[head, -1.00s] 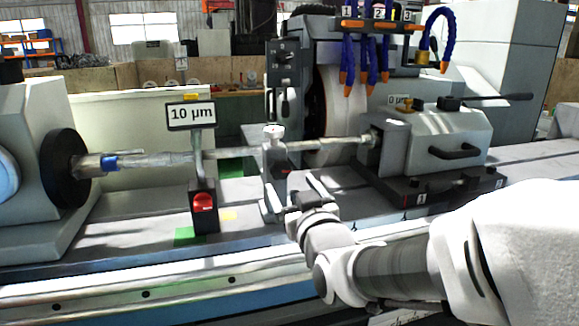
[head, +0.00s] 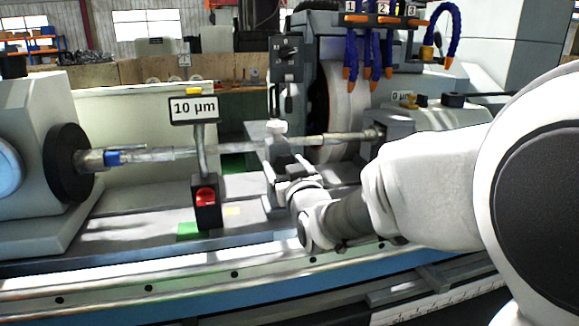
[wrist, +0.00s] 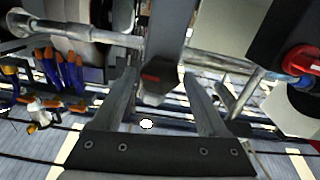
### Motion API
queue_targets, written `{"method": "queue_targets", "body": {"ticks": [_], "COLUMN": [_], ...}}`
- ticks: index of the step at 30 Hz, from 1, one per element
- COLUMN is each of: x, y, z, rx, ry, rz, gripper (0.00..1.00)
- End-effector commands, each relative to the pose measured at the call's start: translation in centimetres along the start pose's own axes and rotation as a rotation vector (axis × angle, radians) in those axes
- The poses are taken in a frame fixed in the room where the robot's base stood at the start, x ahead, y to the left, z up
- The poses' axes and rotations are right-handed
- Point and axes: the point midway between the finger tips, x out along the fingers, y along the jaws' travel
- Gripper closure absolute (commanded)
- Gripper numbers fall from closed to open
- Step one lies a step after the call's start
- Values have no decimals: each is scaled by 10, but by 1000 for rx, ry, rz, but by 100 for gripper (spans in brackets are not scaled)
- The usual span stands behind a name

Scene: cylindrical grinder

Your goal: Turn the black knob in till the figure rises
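The black knob (wrist: 158,84) with a red mark shows in the wrist view, on the grey steady rest (wrist: 165,35). My gripper (wrist: 156,80) is open, its fingers on either side of the knob with a gap visible at each side. In the head view my gripper (head: 287,172) is at the front of the steady rest (head: 272,150) and hides the knob. A display (head: 194,108) reading "10 µm" stands left of it.
A long shaft (head: 225,150) runs through the steady rest, left to right. A black stand with a red knob (head: 206,196) is left of my gripper. The grinding wheel (head: 345,105) and blue coolant hoses (head: 375,60) are behind. Bare bed lies in front.

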Motion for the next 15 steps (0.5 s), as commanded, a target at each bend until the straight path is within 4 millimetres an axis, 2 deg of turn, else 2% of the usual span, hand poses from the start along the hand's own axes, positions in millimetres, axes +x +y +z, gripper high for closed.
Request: {"method": "queue_targets", "body": {"ticks": [1, 12, 15], "x": [0, 0, 0], "y": [0, 0, 0], "z": [0, 0, 0], "rx": [0, 0, 3], "ry": [0, 0, 0], "rz": [0, 0, 0], "gripper": [35, 99, 99]}}
